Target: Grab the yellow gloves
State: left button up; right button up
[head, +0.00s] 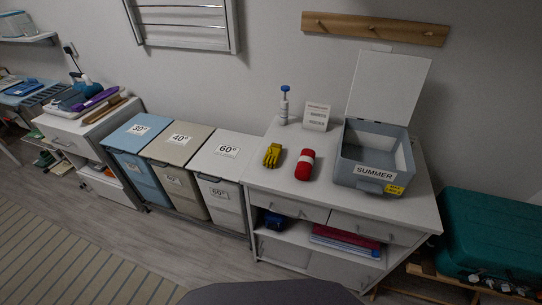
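The yellow gloves (272,155) lie on the white top of the cabinet (327,198), near its left edge. They show dark marks or a dark part at the lower end. Nothing covers them, and a red roll with a white band (304,165) lies just to their right, apart from them. Neither of my grippers is in the head view.
An open grey box labelled SUMMER (376,174) stands right of the red roll. A blue-topped bottle (284,105) and a small sign (316,117) stand behind. Lidded bins (220,157) adjoin the cabinet's left. A green case (495,240) is at right.

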aim_at(273, 154)
jog(key=l+u, duration=0.4)
jog(key=l, duration=0.15)
jog(key=k+l+u, duration=0.1)
jog(key=l+u, duration=0.25)
jog(key=l, duration=0.2)
